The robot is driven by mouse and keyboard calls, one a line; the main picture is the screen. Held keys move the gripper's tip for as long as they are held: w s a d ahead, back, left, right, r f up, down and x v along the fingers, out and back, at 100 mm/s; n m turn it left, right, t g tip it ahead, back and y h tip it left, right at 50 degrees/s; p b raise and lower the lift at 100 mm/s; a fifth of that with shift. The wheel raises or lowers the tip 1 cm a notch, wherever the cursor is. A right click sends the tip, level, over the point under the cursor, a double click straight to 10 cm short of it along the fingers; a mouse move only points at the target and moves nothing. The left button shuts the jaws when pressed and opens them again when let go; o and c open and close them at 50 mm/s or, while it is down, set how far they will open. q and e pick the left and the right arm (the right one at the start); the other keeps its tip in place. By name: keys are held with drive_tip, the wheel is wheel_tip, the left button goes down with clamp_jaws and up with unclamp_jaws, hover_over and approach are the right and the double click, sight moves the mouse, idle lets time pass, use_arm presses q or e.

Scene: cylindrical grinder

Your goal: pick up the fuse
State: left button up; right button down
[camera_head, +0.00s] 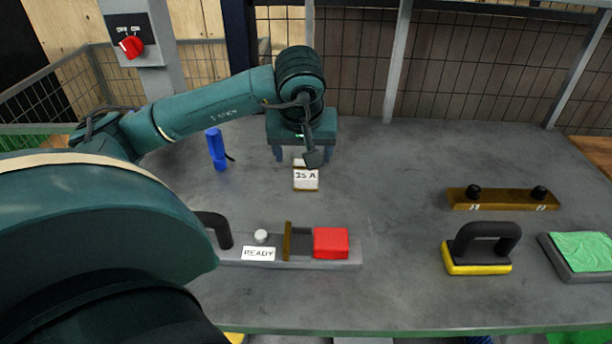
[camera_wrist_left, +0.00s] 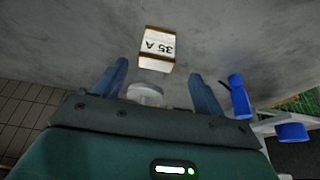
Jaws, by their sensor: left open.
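The fuse (camera_head: 305,180) is a small white block marked "35 A" with brown ends, lying on the grey tabletop. In the left wrist view the fuse (camera_wrist_left: 157,48) lies just beyond the fingertips, roughly centred between them and touching neither. My left gripper (camera_head: 302,156) is open and empty, on the far side of the fuse, pointing down at the table. Both blue fingers of the gripper (camera_wrist_left: 159,70) show in the left wrist view. My right gripper is not in view.
A blue upright handle (camera_head: 215,146) stands left of the gripper. Nearer is a grey fixture (camera_head: 345,264) with a "READY" label and red block (camera_head: 330,243). At right are a brown bar (camera_head: 503,199), a black-handled yellow block (camera_head: 478,270) and a green cloth (camera_head: 583,250). The middle table is clear.

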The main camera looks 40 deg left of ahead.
sight(306, 176)
use_arm(q)
drive_tip(key=x, duration=0.5)
drive_tip(key=shift+w+d+f, duration=0.1)
drive_tip(key=shift+w+f, duration=0.2)
drive_tip(key=shift+f, duration=0.05)
drive_tip(key=c, duration=1.1)
